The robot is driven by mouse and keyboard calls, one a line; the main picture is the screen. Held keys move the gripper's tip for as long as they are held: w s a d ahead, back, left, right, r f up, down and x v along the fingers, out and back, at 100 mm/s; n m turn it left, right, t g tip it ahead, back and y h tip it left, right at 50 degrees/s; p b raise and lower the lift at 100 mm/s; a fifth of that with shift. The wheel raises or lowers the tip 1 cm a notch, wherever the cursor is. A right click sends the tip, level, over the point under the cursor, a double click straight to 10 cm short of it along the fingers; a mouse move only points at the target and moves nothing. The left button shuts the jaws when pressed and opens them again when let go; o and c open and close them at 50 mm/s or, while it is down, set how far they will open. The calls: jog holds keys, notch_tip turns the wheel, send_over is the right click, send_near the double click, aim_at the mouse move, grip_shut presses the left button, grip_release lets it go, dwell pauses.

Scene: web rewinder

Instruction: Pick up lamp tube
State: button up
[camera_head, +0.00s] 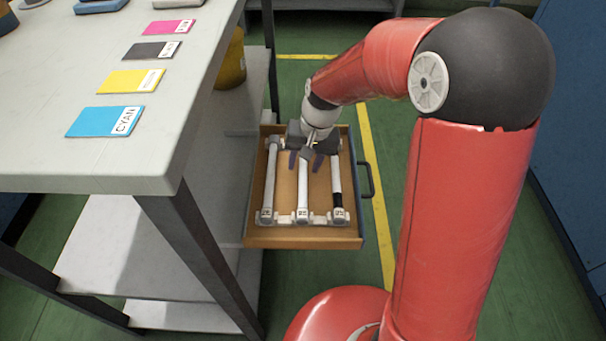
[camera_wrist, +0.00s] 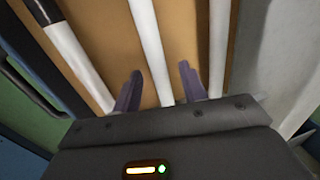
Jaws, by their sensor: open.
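Three white lamp tubes lie side by side in an open wooden drawer (camera_head: 265,238): the left tube (camera_head: 270,180), the middle tube (camera_head: 303,190) and the right tube (camera_head: 337,178), which has a black band. My gripper (camera_head: 305,161) is over the far part of the drawer, pointing down, its fingers open. In the wrist view, the middle tube (camera_wrist: 149,45) runs between the two fingertips of my gripper (camera_wrist: 158,75). The banded tube (camera_wrist: 75,52) is to the left and the other tube (camera_wrist: 218,45) to the right. I cannot tell the height of the fingers above the tube.
The drawer has a dark handle (camera_head: 367,180) on its right side. A table (camera_head: 75,165) at the left carries coloured cards, such as a cyan card (camera_head: 105,121). A yellow bucket (camera_head: 233,62) stands beneath it. Green floor (camera_head: 305,285) is free around the drawer.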

grip_shut()
jog(key=shift+r, duration=0.1)
